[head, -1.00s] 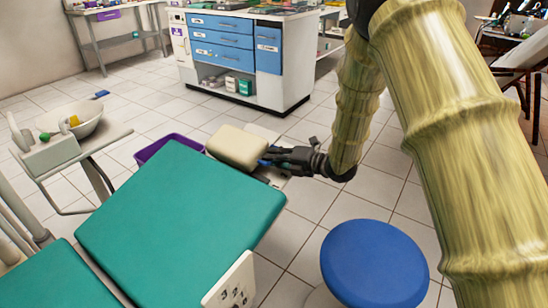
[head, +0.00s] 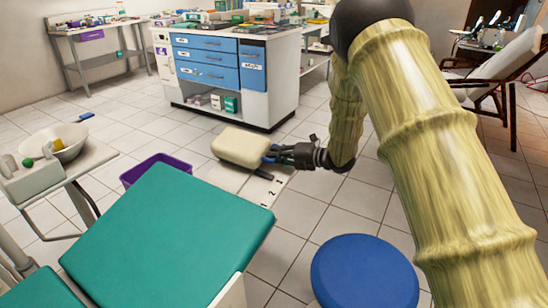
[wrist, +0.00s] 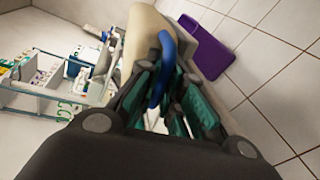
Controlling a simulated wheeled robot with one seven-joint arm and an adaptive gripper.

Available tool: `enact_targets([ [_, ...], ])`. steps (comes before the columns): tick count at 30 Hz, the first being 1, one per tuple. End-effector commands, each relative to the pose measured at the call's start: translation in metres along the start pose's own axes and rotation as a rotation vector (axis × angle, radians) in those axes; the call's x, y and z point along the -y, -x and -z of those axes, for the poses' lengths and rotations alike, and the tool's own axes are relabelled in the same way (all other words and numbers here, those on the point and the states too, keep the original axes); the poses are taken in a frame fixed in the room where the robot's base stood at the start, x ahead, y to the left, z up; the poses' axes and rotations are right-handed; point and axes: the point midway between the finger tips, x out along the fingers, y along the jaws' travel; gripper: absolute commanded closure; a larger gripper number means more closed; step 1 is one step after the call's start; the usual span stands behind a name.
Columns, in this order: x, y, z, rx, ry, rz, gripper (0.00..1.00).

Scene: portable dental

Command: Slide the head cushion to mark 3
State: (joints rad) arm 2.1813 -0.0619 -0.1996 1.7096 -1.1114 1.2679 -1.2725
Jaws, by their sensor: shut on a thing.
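The cream head cushion (head: 241,147) is beyond the top corner of the green chair back (head: 170,235). A light strip with small dark numerals (head: 262,190) shows at its near right; the figures are too small to read surely. My gripper (head: 277,153) reaches in from the right and is shut on the cushion's blue handle. In the wrist view the blue handle (wrist: 163,65) curves between the teal finger pads, with the cushion (wrist: 145,25) just beyond. The cushion's underside, and which mark it lines up with, cannot be made out.
A purple bin (head: 153,170) stands left of the cushion, beside the chair. A blue round stool (head: 365,273) is at the near right. A cabinet with blue drawers (head: 225,70) stands behind. A tray stand with a white bowl (head: 68,142) is at left. Tiled floor lies open between.

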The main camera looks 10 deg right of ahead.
Motion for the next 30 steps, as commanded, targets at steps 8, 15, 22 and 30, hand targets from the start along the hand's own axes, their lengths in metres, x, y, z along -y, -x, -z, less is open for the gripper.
enact_targets([
  [8,-0.003,0.001,-0.005,0.009,0.005,-0.002,0.81],
  [15,-0.002,0.002,-0.004,0.006,0.003,-0.001,0.81],
  [22,-0.002,0.024,-0.004,0.007,0.003,0.000,0.81],
  [30,-0.002,0.074,-0.004,0.009,0.004,0.000,0.81],
])
